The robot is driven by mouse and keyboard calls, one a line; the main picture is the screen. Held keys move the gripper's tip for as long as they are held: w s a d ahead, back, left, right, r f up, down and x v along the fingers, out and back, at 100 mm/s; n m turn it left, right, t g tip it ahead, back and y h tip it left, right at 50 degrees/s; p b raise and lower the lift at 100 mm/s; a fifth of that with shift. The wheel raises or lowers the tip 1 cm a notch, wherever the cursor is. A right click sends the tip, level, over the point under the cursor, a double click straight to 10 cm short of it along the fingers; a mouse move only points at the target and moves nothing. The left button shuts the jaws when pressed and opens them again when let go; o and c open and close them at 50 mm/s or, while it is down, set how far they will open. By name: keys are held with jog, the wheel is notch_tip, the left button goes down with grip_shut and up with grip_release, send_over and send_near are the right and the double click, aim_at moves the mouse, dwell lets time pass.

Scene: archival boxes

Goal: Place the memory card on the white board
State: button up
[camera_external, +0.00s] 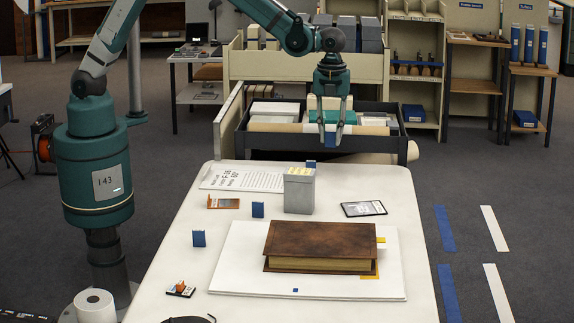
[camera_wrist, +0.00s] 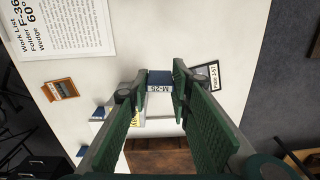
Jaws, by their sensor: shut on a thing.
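The memory card (camera_wrist: 160,78) is a small dark blue piece with a white label reading M-25. In the wrist view it sits between my fingertips. My gripper (camera_external: 331,147) is shut on it, pointing down over the back of the table, near the dark drawer; the card is hard to make out in the external view. My gripper also fills the middle of the wrist view (camera_wrist: 152,84). The white board (camera_external: 238,265) lies flat at the table's front. A thick brown book (camera_external: 322,241) covers much of it.
A grey box (camera_external: 299,192) stands behind the board. A dark labelled card (camera_external: 363,209) lies right of the box. The board's left part is bare.

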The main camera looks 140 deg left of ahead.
jog(key=w+d, duration=0.3)
jog(key=d, duration=0.7)
jog(key=w+d, duration=0.3)
jog(key=d, duration=0.7)
jog(key=n+b, duration=0.1)
send_over(251, 233)
jog(key=shift+f, duration=2.6)
jog(key=shift+f+b, duration=0.5)
jog(key=shift+f, duration=2.6)
jog(key=shift+f+b, duration=0.3)
jog(key=shift+f, duration=1.6)
jog(key=shift+f, duration=0.2)
